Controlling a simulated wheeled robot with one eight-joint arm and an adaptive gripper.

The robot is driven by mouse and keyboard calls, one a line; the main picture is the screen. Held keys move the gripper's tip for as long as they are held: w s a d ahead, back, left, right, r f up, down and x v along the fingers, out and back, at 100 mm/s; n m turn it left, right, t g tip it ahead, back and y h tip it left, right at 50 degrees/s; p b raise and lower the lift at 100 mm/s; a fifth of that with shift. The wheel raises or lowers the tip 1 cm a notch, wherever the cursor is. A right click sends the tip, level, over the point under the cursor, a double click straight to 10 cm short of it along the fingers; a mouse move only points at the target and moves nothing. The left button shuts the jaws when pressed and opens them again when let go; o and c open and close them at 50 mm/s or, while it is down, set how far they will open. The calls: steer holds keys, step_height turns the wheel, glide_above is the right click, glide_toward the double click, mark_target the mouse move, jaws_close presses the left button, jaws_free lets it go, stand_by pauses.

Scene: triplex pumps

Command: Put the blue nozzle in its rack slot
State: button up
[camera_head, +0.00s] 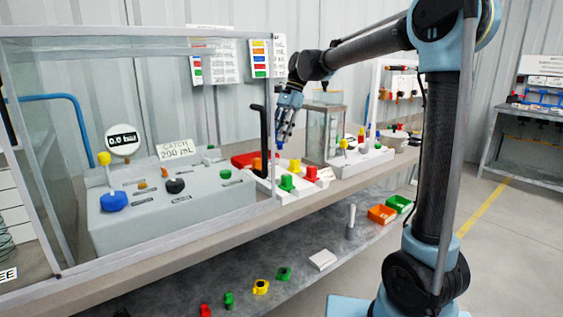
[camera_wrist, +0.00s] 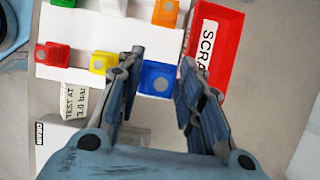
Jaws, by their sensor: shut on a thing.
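The blue nozzle (camera_wrist: 158,80) sits between the two fingers of my gripper (camera_wrist: 160,62) in the wrist view. My gripper is shut on it. In the head view my gripper (camera_head: 281,143) points down and its tip is above the white rack (camera_head: 262,184), apart from the nozzles standing there. The rack also shows in the wrist view (camera_wrist: 80,25). It holds a green nozzle (camera_head: 287,183), a red nozzle (camera_head: 311,173), a yellow nozzle (camera_head: 295,165) and an orange nozzle (camera_head: 257,165). The slot under the blue nozzle is hidden.
A red scrap tray (camera_wrist: 215,60) lies right beside the rack in the wrist view. A clear-walled box (camera_head: 324,132) stands behind the rack. A glass-fronted test bench (camera_head: 170,215) fills the left. A card with coloured bars (camera_head: 260,58) hangs behind. Loose parts lie on the lower shelf (camera_head: 330,235).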

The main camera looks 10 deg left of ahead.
mark_target(280, 149)
steer(key=shift+f, duration=3.7)
steer(key=shift+f, duration=0.3)
steer(key=o, duration=1.1)
steer(key=shift+c, duration=0.2)
steer(key=v, duration=1.2)
steer(key=shift+r, duration=0.3)
